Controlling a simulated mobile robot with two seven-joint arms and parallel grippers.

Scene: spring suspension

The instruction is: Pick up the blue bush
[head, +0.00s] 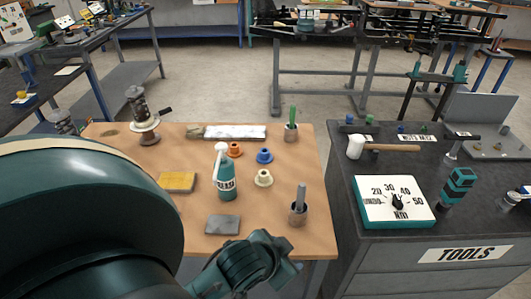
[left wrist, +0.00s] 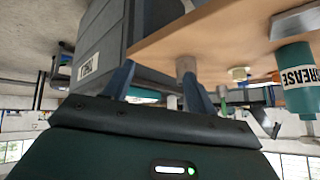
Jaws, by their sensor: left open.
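The blue bush (head: 264,156) stands upright on the wooden table top, between an orange bush (head: 234,149) and a cream bush (head: 263,178). My left gripper (head: 284,258) is at the table's front edge, well nearer to me than the blue bush and apart from it. Its two fingers are spread and empty in the left wrist view (left wrist: 156,72). I cannot make out the blue bush in that view. My right gripper is in neither view.
A green grease bottle (head: 227,178) stands left of the bushes. A pot with a grey rod (head: 298,212) and one with a green rod (head: 291,132) stand at right.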

